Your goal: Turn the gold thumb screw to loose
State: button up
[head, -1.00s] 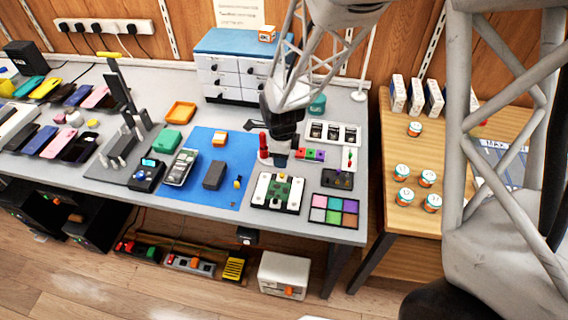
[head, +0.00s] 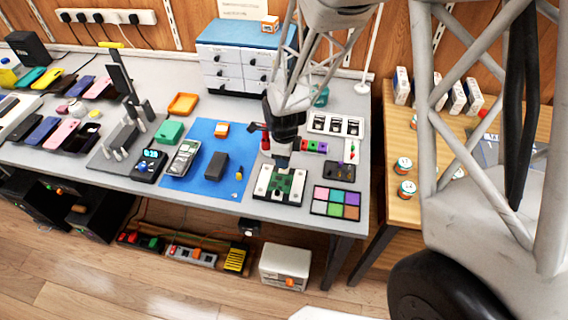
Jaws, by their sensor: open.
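The gold thumb screw is too small to make out for certain in the head view. A fixture with white side bars (head: 264,181) and a green circuit board (head: 284,178) between them lies on the grey bench near its front edge. My gripper (head: 283,161) points down just above the back edge of this fixture. Its fingers are dark and small here, seem apart, and hold nothing that I can see. The gripper and wrist hide part of the bench behind the fixture.
A tray of coloured squares (head: 336,202) and a small dark tray (head: 339,171) sit right of the fixture. A blue mat (head: 207,187) with a dark block (head: 216,166) lies left. A red item (head: 265,142) stands close beside the wrist. A wooden table (head: 402,211) is at right.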

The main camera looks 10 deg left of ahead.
jog(key=shift+f, duration=1.9)
grip_shut()
jog(key=shift+n, duration=0.4)
